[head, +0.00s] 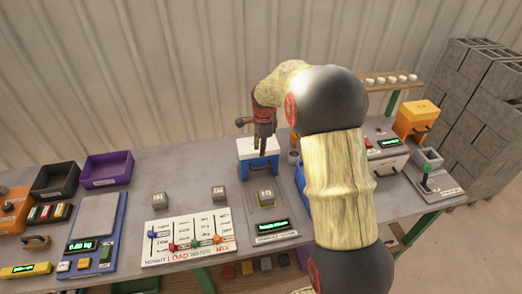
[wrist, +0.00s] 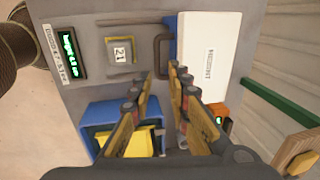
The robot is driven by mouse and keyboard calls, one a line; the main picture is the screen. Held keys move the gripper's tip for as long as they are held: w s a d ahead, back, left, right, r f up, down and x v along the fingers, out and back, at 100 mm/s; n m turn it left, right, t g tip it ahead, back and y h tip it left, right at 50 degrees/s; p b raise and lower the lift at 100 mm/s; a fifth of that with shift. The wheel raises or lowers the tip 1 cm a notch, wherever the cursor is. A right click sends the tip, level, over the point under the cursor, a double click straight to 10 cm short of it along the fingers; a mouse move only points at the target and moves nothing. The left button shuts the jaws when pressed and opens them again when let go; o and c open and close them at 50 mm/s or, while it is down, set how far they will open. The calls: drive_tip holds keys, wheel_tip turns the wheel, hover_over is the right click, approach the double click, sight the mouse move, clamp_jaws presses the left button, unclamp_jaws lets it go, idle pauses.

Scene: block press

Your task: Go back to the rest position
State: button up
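My gripper (head: 262,150) hangs over the white-topped blue press (head: 258,167) in the head view, fingers pointing down. In the wrist view, my gripper's two fingers (wrist: 160,75) are apart with nothing between them. A grey numbered block (head: 266,197) sits on the grey base in front of the press; in the wrist view it lies above and left of the fingertips (wrist: 120,52). A dark handle (wrist: 160,52) shows beside the white labelled part (wrist: 208,55). My arm hides part of the bench to the right of the press.
Two grey blocks (head: 160,201) (head: 218,193) stand behind the white slider panel (head: 188,238). A blue scale (head: 95,236) and purple bin (head: 107,168) are at left. An orange machine (head: 413,118) and a shelf of white cups (head: 390,80) are at right. A blue bin (wrist: 95,115) is near the fingers.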

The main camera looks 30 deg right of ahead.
idle(0.4)
drive_tip(key=s+a+r+n+t+b, duration=0.1)
drive_tip(key=s+a+r+n+b, duration=0.1)
drive_tip(key=s+a+n, duration=0.4)
drive_tip(key=s+a+r+n+t+b, duration=0.1)
drive_tip(key=s+a+r+n+b, duration=0.2)
drive_tip(key=s, duration=1.4)
drive_tip(key=s+a+r+n+t+b, duration=0.1)
drive_tip(key=s+a+r+n+b, duration=0.2)
drive_tip(key=s+a+n+b, duration=0.2)
drive_tip(key=s+a+n, duration=0.3)
drive_tip(key=s+n, duration=0.3)
drive_tip(key=n, duration=0.1)
drive_tip(key=shift+s+a+y, duration=0.3)
drive_tip(key=shift+s+a, duration=0.05)
drive_tip(key=shift+a, duration=0.05)
